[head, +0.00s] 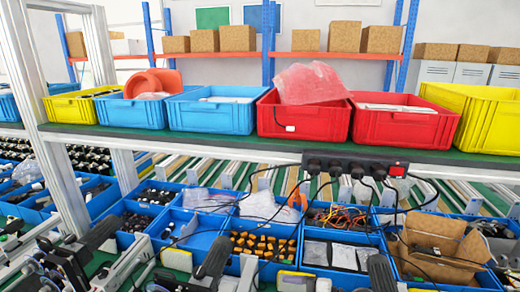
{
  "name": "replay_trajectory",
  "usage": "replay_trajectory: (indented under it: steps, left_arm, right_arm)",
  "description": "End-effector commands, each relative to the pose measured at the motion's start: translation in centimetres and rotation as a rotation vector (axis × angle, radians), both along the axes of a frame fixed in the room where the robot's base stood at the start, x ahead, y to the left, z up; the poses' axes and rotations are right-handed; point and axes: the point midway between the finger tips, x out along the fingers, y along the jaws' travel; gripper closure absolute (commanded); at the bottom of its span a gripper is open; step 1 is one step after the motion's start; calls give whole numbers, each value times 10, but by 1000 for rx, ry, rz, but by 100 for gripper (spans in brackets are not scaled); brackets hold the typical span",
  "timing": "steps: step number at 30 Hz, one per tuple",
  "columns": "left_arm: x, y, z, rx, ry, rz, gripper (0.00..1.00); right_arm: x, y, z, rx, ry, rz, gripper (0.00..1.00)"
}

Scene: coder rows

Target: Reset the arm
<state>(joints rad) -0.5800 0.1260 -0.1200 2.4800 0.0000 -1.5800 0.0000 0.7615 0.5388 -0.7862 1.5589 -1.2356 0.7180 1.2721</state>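Neither of my grippers shows in the head view, and I see no arm of mine that I can make out. The task names no object. In front of me is a workbench with a dark green upper shelf (265,148) and rows of blue bins below it. Several black-handled devices stand along the lower front, one at the left (70,262), one near the middle (214,258) and one at the right (381,273), cut off by the frame edge.
The shelf carries a yellow crate (70,110), blue crates (212,118), red crates (404,127) and another yellow crate (490,122). A black power strip (355,165) hangs under its edge, with cables trailing over the bins. A metal post (45,120) stands at left.

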Motion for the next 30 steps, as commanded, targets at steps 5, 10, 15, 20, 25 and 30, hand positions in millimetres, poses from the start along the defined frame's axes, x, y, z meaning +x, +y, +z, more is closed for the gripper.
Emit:
replay_trajectory:
  steps: [5,10,15,20,25,30]
  left_arm:
    - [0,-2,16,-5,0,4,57]
    - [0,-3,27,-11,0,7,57]
    - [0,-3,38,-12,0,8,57]
    - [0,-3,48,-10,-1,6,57]
    - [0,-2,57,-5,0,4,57]
    - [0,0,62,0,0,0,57]
  right_arm:
    - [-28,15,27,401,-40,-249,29]
    - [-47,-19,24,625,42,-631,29]
    - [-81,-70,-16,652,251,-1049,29]
    - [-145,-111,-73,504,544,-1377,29]
    - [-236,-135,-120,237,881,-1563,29]
    - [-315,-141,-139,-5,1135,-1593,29]
